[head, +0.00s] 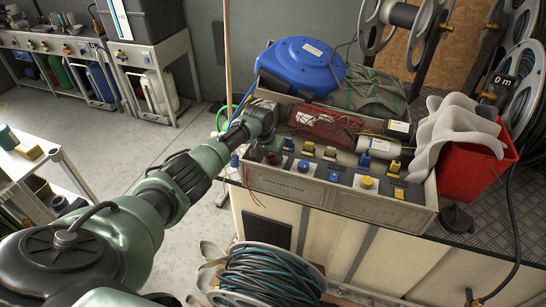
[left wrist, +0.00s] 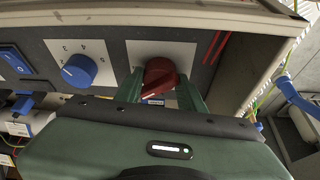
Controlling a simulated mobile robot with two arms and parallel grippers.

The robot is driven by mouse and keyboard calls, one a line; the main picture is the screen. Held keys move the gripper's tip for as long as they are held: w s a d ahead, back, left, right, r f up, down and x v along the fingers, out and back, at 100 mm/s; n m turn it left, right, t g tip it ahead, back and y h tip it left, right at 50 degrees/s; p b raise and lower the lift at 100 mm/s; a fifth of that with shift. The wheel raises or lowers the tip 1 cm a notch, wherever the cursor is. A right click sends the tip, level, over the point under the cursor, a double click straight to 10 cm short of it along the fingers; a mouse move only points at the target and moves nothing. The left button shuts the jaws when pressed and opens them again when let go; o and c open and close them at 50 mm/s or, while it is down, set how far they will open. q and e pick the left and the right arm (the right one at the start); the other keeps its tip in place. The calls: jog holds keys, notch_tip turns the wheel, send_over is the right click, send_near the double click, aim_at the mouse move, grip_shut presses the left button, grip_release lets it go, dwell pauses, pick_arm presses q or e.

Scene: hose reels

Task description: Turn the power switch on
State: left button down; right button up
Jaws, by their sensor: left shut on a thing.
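The power switch looks to be a red rotary knob (left wrist: 159,72) on a pale square plate, at the corner of a grey control panel (left wrist: 110,50). In the left wrist view my left gripper (left wrist: 160,90) has its green fingers on either side of the knob, shut on it. The knob's lower part and the markings around it are partly hidden by the gripper. In the head view the left gripper (head: 268,148) is at the left end of the control box (head: 340,198), and the knob is hard to make out there. My right gripper is not in view.
A blue numbered knob (left wrist: 79,70) and a blue rocker switch (left wrist: 15,59) sit left of the red knob. A blue reel (head: 302,66), a red bin (head: 470,160) and a grey cloth (head: 455,130) are nearby. A hose reel (head: 262,272) stands below the box.

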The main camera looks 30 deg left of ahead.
pick_arm(q)
jog(key=shift+w+f+m+h+b, duration=0.15)
jog(key=shift+m+h+b, duration=0.25)
jog(key=shift+m+b, duration=0.4)
jog(key=m+h+b, duration=0.1)
jog(key=m+b, duration=0.2)
jog(key=shift+a+m, duration=0.15)
jog(key=shift+m, duration=0.15)
jog(key=shift+m+g+h+b, duration=0.3)
jog(key=shift+m+h+b, duration=0.2)
jog(key=shift+m+b, duration=0.85)
jog(key=shift+r, duration=0.2)
jog(key=shift+n, duration=0.25)
jog(key=c, duration=0.9)
grip_release()
jog(key=v, duration=0.7)
jog(key=shift+r, duration=0.4)
